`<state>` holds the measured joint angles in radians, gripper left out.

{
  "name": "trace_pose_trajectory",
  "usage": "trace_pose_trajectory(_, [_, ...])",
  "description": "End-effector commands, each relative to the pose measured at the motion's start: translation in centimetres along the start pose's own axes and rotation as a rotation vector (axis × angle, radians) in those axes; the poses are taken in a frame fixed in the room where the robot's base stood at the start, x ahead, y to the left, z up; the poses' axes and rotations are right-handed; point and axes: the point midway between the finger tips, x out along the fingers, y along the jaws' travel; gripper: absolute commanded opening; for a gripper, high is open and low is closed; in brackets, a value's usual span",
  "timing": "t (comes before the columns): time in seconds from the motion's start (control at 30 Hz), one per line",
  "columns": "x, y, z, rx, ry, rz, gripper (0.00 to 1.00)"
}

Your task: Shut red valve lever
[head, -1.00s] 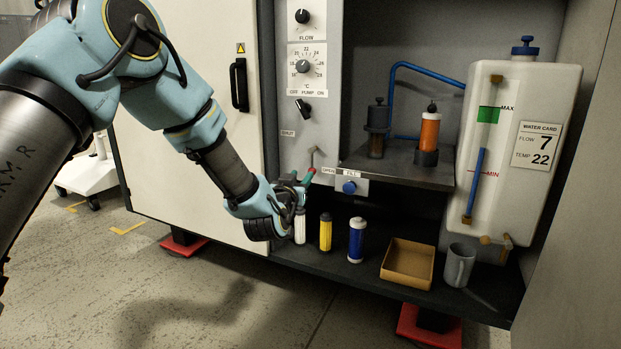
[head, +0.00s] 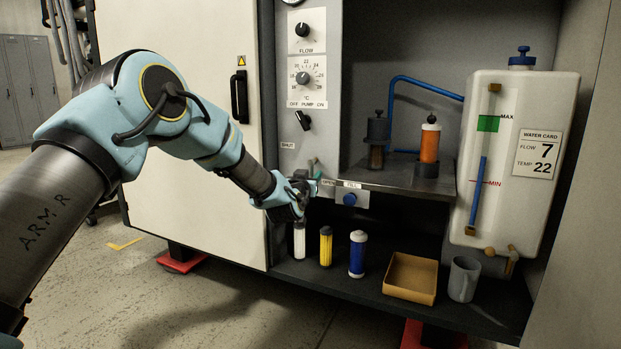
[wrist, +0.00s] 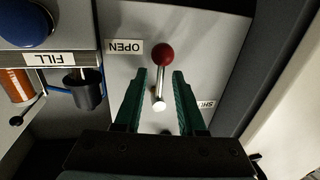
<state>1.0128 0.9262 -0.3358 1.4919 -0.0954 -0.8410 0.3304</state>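The red valve lever shows in the wrist view as a metal rod with a red ball knob (wrist: 163,54) and a bright round end lower down. The knob lies beside the OPEN label (wrist: 124,47); the SHUT label (wrist: 207,105) is to the lower right. My gripper (wrist: 160,74) is open, its two green fingers on either side of the rod, with a gap on both sides. The knob appears just past the fingertips. In the head view my gripper (head: 312,180) is at the panel's lower edge and hides most of the lever.
A blue FILL button (head: 349,199) sits right of my gripper, under a shelf (head: 400,180) holding two cylinders. Below stand white, yellow and blue cartridges (head: 357,254), a cardboard tray (head: 410,278) and a grey mug (head: 464,279). A water tank (head: 510,200) is at right.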

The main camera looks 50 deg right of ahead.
Motion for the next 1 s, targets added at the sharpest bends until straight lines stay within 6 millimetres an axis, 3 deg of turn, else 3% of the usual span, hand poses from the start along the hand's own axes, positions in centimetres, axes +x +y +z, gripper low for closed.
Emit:
trace_pose_trajectory(0.13, [-0.02,-0.01,0.00,0.000,0.000,0.000,0.37])
trace_pose_trajectory(0.47, [-0.03,-0.02,0.00,0.000,0.000,0.000,0.00])
trace_pose_trajectory(1.0, [-0.04,-0.02,0.01,0.000,0.000,0.000,0.00])
